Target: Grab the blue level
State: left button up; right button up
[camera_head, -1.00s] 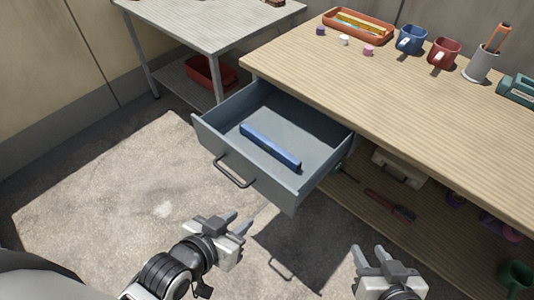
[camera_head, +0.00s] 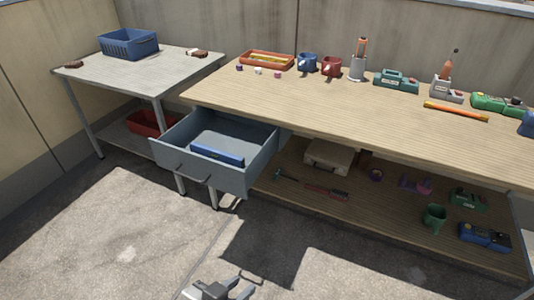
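The blue level (camera_head: 217,155) lies in the open grey-blue drawer (camera_head: 228,180), close to the drawer's front panel. The near drawer wall hides part of its lower edge. My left gripper (camera_head: 246,282) shows at the bottom edge of the head view. Its two fingers are apart with nothing between them. It is well short of the drawer, over the concrete floor. My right gripper is out of the picture.
The drawer sticks out from a wooden workbench (camera_head: 300,105) with mugs, a tray and tools on top. Its lower shelf (camera_head: 340,220) holds a case, a green mug and tools. A grey side table (camera_head: 130,73) carries a blue basket (camera_head: 128,44). The floor before the drawer is clear.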

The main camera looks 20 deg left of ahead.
aim_at(228, 159)
jog(key=z, duration=0.9)
jog(key=i, duration=1.2)
jog(key=u, duration=2.95)
jog(key=i, duration=0.25)
